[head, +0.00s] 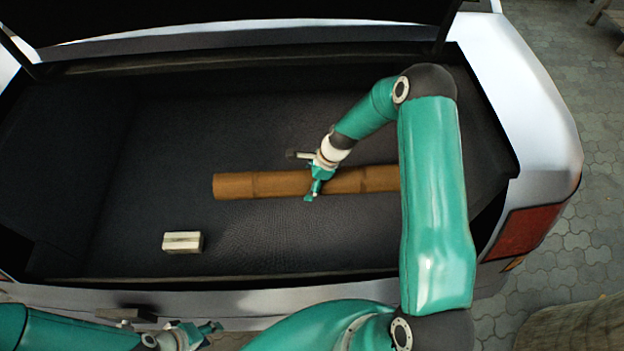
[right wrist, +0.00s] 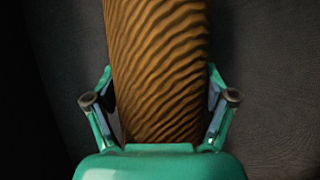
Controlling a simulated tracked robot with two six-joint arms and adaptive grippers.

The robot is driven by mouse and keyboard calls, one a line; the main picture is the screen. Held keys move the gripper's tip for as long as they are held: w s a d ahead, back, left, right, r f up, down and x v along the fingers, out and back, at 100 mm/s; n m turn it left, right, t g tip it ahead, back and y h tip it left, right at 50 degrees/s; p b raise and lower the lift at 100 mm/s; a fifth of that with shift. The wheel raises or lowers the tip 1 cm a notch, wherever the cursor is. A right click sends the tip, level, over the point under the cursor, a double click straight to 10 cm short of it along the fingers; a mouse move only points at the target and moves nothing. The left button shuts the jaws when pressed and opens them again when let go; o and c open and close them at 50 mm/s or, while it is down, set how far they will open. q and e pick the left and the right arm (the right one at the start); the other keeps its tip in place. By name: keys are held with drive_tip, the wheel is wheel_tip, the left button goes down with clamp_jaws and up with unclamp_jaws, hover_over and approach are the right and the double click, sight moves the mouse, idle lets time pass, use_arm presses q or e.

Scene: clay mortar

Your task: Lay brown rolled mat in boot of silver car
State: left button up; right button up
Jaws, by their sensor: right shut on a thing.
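The brown rolled mat (head: 262,185) lies lengthwise across the dark boot floor of the silver car (head: 532,105), its right end hidden behind my right arm. In the right wrist view the ridged brown mat (right wrist: 158,65) runs between the two fingers. My right gripper (head: 313,190) is shut on the mat near its visible middle, and it also shows in the right wrist view (right wrist: 160,112). Whether the mat touches the floor is hard to tell. My left gripper (head: 212,332) is outside the boot, in front of the rear edge, and holds nothing that I can see; its fingers are too small to judge.
A small cream block (head: 182,242) sits on the boot floor at the front left. The boot's rear sill (head: 270,298) and side walls bound the space. The floor left of the mat is clear. A round woven object (head: 575,328) stands on the paving at the lower right.

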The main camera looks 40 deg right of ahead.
wheel_tip(320, 180, down, 10)
drive_tip(key=b, duration=0.6)
drive_tip(key=shift+b, duration=0.3)
drive_tip(key=shift+r, duration=0.1)
drive_tip(key=o, duration=1.5)
drive_tip(key=shift+o, duration=0.2)
